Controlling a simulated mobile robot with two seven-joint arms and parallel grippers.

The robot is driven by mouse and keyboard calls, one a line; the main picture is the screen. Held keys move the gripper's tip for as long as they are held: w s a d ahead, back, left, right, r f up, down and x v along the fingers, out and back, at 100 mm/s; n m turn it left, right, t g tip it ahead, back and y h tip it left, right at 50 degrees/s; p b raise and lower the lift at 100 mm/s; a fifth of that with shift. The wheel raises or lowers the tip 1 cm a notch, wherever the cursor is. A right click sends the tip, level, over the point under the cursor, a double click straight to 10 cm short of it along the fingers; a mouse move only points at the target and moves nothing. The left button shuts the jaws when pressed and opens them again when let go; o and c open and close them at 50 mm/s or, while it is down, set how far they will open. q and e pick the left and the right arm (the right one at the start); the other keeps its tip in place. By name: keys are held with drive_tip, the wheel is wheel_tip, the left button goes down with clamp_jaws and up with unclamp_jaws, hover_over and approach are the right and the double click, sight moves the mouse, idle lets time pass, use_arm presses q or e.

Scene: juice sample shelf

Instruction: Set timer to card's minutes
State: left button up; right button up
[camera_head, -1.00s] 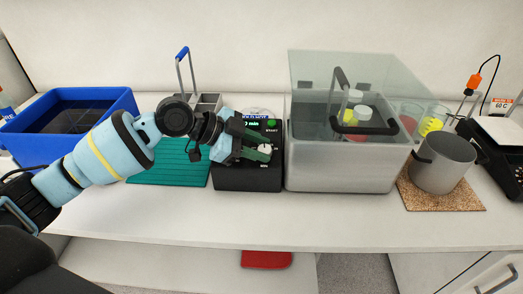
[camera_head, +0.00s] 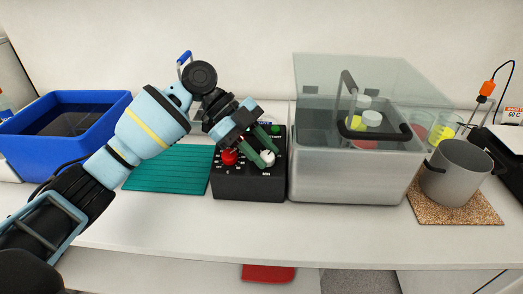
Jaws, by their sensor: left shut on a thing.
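The black control box (camera_head: 232,189) stands on the bench, left of the grey bath. Its front carries a red knob (camera_head: 229,158) marked C and a white knob (camera_head: 268,159) marked MIN. A green start button (camera_head: 276,129) is at its upper right. My left gripper (camera_head: 264,156) reaches down over the box, its green fingers shut on the white knob. The gripper hides most of the display, so its reading cannot be told. A card (camera_head: 513,115) at the far right reads 60 C; any minutes on it are too small to read. My right gripper is out of view.
The grey bath (camera_head: 350,185) with a clear lid (camera_head: 365,75) and a black-handled rack stands right of the box. A grey pot (camera_head: 458,172) sits on a cork mat (camera_head: 455,211). A blue bin (camera_head: 100,104) and green mat (camera_head: 165,170) lie left. The front bench strip is clear.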

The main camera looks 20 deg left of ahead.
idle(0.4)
use_arm(q)
drive_tip(key=o, duration=1)
drive_tip(key=shift+c, duration=0.2)
drive_tip(key=shift+b+v, duration=0.35)
drive_tip(key=shift+v, duration=3.55)
